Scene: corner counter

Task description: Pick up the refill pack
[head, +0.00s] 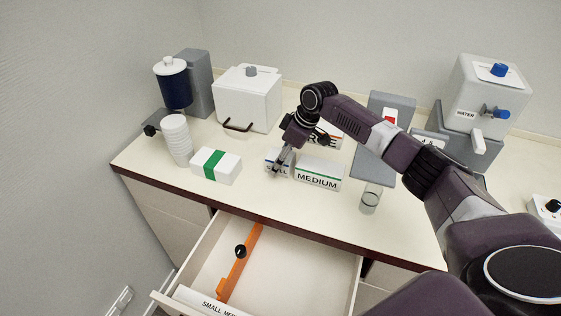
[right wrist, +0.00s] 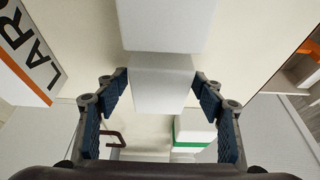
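A white pack with a green band (head: 215,165), likely the refill pack, lies on the counter beside the cup stack. Its green band (right wrist: 192,131) also shows in the right wrist view. My right gripper (head: 277,170) is to the right of this pack, pointing down at the small white box marked SMALL (head: 270,159). In the right wrist view a plain white block (right wrist: 160,82), seemingly that box, stands between the spread fingers, with gaps at both sides. The right gripper looks open. My left gripper is out of view.
A MEDIUM box (head: 318,174) stands close right of the gripper, with another box behind. A stack of white cups (head: 178,140), a white lidded container (head: 247,98) and a water dispenser (head: 487,92) stand around. An open drawer (head: 312,266) below holds an orange bar (head: 239,263).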

